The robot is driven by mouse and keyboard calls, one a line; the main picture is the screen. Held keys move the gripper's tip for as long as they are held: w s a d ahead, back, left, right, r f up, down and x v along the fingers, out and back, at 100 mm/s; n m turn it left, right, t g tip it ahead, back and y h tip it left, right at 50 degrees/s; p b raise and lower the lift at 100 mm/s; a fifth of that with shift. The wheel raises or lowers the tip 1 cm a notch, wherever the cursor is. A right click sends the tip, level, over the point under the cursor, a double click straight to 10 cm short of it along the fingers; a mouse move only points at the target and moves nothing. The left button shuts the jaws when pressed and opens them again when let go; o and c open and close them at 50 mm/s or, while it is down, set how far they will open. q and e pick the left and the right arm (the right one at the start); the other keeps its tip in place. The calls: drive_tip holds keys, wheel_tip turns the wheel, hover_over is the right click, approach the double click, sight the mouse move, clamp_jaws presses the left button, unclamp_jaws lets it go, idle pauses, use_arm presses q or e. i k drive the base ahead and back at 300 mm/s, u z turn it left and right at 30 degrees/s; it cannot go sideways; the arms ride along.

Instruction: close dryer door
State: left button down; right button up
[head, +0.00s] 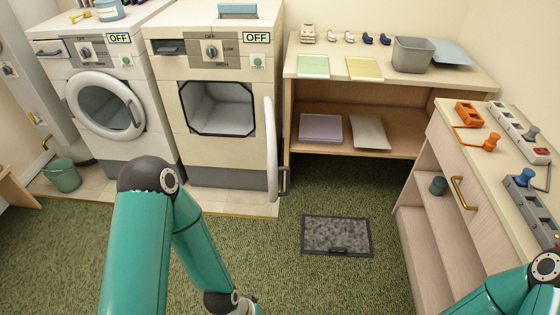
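The dryer (225,150) stands at the back, left of centre, with a dark-rimmed, roughly square drum opening (220,108) facing me. Its white door (271,150) is open, swung out to the right and seen nearly edge-on. A dark handle (285,181) sticks out at the door's lower right. The drum looks empty from here. My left arm rises in front of the machines and bends down towards the bottom edge, apart from the door in the picture. My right arm shows only at the bottom right corner. Neither gripper's fingers are in view.
A washer (110,120) with a shut round door stands left of the dryer. A green bucket (62,175) sits on the floor at left. A shelf table (300,75) and a side cabinet (425,195) stand at right. A grey mat (337,222) lies on open carpet.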

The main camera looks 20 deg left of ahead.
sight(272, 169)
drive_tip(key=i, duration=1.55)
drive_tip(key=z, duration=0.05)
